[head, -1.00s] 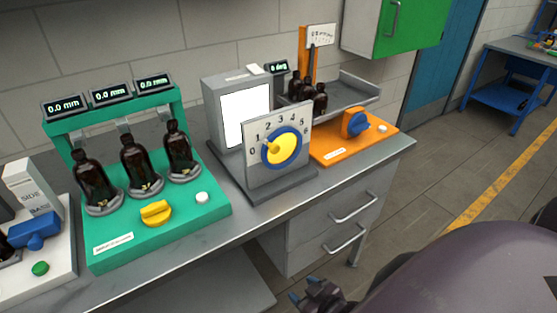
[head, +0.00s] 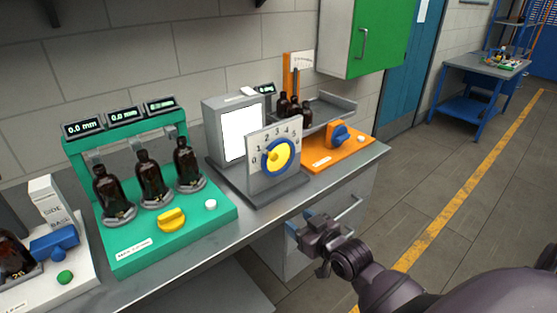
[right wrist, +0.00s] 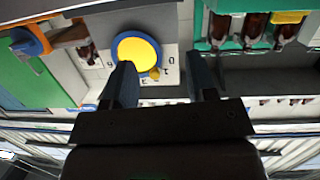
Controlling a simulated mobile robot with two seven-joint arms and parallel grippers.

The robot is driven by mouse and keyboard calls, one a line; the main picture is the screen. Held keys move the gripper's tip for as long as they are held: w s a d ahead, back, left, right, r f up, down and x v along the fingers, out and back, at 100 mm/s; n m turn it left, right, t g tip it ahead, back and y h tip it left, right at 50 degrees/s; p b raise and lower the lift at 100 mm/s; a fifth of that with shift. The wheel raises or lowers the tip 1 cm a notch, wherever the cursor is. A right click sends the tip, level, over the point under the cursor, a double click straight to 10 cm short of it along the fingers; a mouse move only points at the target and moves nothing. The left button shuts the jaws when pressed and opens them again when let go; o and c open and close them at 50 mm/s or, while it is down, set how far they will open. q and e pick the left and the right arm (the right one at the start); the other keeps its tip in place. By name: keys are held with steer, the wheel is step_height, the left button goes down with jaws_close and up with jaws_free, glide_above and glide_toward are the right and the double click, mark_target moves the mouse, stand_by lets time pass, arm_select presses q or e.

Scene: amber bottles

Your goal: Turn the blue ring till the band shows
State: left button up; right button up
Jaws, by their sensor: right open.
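A small yellow knob on the disc's left side sits near the 0 and 1 marks. In the right wrist view the ring (right wrist: 113,52) appears upside down beyond the fingers, partly hidden by one. My right gripper (head: 304,222) is open and empty, in front of the bench edge, lower than and apart from the ring. Its blue fingers also show in the right wrist view (right wrist: 164,78). I see no band. My left gripper is out of view.
A green stand (head: 228,213) with several amber bottles and a yellow knob is left of the plate. A white lit panel (head: 234,134) stands behind it. An orange base (head: 353,152) with a blue knob stands to its right. The floor right of the bench is clear.

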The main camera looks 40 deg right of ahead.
steer(key=t+y, duration=0.1)
steer(key=t, duration=0.1)
glide_toward(275, 159)
steer(key=s, duration=0.1)
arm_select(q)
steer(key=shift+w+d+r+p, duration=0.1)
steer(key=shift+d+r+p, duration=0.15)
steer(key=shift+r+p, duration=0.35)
arm_select(e)
steer(key=w, duration=1)
steer(key=shift+w+a, duration=0.3)
steer(key=shift+w, duration=0.05)
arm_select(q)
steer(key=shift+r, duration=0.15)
